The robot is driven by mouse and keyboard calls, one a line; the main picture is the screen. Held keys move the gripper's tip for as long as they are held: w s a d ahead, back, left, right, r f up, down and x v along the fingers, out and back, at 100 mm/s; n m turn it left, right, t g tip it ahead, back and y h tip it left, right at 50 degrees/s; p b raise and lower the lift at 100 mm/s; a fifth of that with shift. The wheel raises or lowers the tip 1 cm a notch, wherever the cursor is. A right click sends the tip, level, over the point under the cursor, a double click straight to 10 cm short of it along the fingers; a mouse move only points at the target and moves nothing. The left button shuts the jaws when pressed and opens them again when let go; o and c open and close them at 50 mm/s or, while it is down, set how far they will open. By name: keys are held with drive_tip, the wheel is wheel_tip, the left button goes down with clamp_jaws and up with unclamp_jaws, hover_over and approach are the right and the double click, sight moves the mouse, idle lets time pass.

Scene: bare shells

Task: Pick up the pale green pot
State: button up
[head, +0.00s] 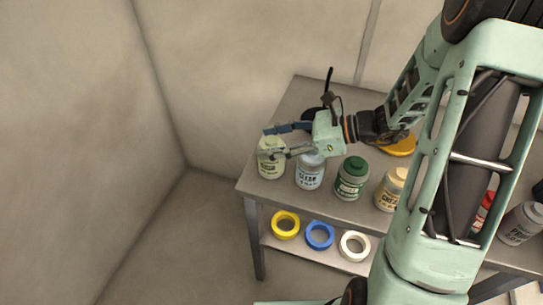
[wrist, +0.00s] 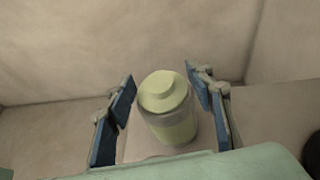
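The pale green pot (head: 271,165) stands upright at the left front corner of the table, with a paler lid. My gripper (head: 268,143) reaches in from the right at the pot's top, its fingers spread. In the wrist view the pot (wrist: 166,105) sits between the two blue finger pads of my gripper (wrist: 164,108), with a gap visible on each side. My gripper is open. A finger hides part of the pot's lid in the head view.
A light blue pot (head: 310,172) stands just right of the pale green pot, then a dark green pot (head: 351,178) and a cream pot (head: 391,190). A yellow ring (head: 286,225), a blue ring (head: 320,236) and a white ring (head: 355,246) lie on the lower shelf. Walls rise behind and left.

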clamp_jaws()
